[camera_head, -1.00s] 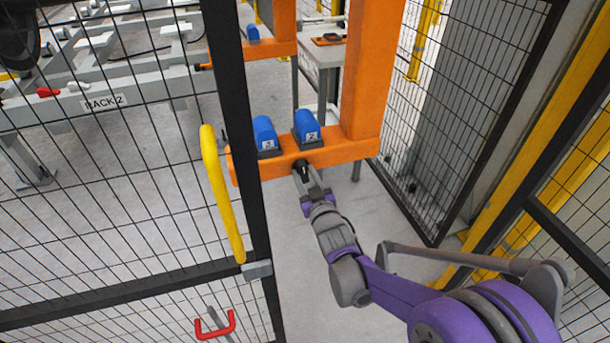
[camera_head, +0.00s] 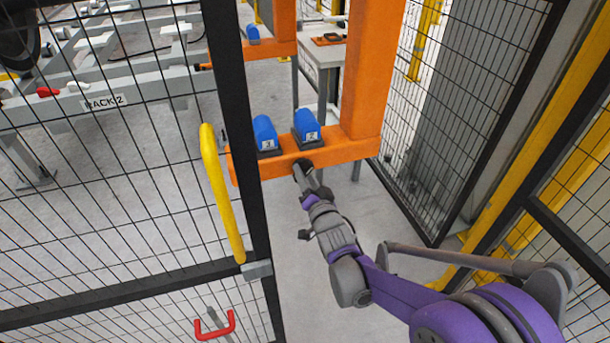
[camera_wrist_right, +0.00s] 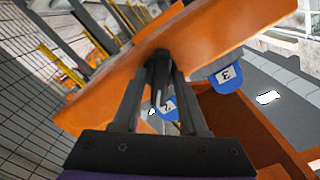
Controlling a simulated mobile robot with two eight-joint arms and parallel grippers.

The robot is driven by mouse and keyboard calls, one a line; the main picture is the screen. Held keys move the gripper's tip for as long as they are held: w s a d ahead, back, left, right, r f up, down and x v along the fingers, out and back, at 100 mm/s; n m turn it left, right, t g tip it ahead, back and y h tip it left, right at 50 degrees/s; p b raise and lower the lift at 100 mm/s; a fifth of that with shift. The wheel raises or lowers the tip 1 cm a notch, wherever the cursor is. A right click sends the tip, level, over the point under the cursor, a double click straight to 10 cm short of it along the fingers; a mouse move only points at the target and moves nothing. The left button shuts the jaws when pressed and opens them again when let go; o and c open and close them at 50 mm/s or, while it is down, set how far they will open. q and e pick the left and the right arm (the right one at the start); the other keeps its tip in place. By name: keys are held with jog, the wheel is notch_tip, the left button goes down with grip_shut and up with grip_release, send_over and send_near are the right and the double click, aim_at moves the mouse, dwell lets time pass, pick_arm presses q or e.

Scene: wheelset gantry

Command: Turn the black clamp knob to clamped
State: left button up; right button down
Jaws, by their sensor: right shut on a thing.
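The black clamp knob (camera_head: 304,163) is on the front face of the orange beam (camera_head: 272,172), below the blue block at right. Most of it is hidden by my gripper. My right gripper (camera_head: 301,170) reaches it from the front and is shut on it. In the right wrist view, the two dark fingers (camera_wrist_right: 160,78) close around the knob (camera_wrist_right: 160,60) against the orange beam (camera_wrist_right: 110,95), which looks strongly tilted. The knob's own setting cannot be read. My left gripper is not in view.
Two blue blocks with number labels (camera_head: 265,131) (camera_head: 307,124) sit on the beam. An orange post (camera_head: 372,75) rises at its right end. Black mesh fencing with a yellow handle (camera_head: 222,190) stands close at left; more mesh (camera_head: 465,110) stands at right.

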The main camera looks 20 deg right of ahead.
jog(key=shift+m, duration=0.6)
jog(key=c, duration=0.7)
grip_release()
jog(key=s, duration=1.1)
jog(key=shift+d+p, duration=0.2)
jog(key=shift+p, duration=0.2)
jog(key=shift+w, duration=0.1)
